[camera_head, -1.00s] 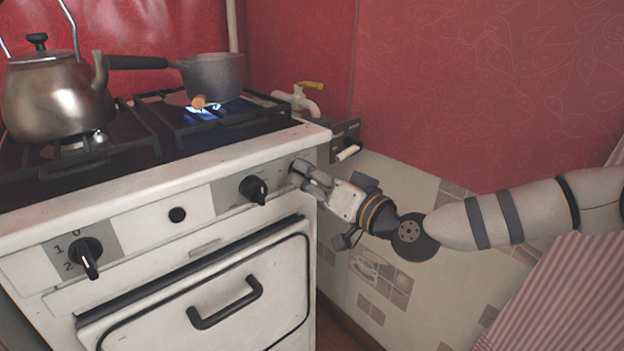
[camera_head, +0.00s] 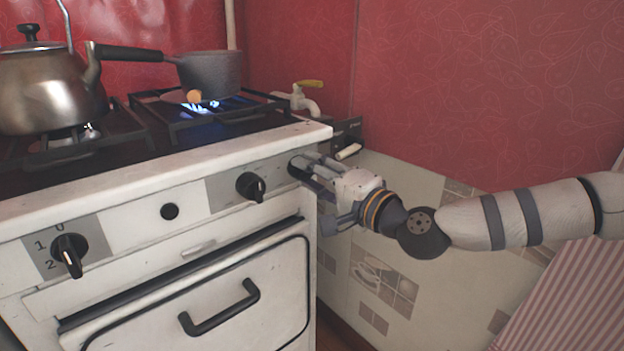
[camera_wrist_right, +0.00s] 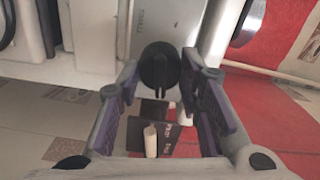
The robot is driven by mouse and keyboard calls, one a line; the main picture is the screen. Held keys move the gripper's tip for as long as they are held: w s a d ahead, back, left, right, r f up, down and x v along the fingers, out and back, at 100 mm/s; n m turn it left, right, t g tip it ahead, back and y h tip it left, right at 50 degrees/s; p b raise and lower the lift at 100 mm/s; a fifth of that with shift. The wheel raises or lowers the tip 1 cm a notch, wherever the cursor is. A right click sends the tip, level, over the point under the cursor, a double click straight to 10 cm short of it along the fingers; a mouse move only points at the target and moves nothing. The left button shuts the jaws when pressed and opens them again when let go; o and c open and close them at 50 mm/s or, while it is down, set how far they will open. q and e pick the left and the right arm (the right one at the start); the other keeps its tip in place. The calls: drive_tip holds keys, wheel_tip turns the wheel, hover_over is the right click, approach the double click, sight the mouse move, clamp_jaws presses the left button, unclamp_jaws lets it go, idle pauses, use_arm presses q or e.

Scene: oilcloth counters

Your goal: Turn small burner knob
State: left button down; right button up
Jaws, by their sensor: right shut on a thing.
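My right gripper (camera_head: 310,172) is at the right end of the stove's front panel, its fingers shut around a dark round knob (camera_head: 297,165). The wrist view shows this black knob (camera_wrist_right: 159,66) between the two fingertips, its grip bar roughly upright in that picture. In the head view the fingers cover most of the knob, so its angle is unclear there. A blue flame (camera_head: 206,106) burns under the small saucepan at the back right burner. My left gripper is not in view.
Other black knobs (camera_head: 251,187) and (camera_head: 70,254) sit further left on the panel. A kettle (camera_head: 50,90) and a grey saucepan (camera_head: 210,75) stand on the stove. The oven door handle (camera_head: 222,309) sticks out below.

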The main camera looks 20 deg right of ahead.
drive_tip(key=shift+a+m+b, duration=0.1)
drive_tip(key=shift+m+b, duration=0.2)
drive_tip(key=shift+m, duration=0.5)
drive_tip(key=o, duration=1.2)
drive_tip(key=shift+s, duration=0.1)
drive_tip(key=v, duration=1.2)
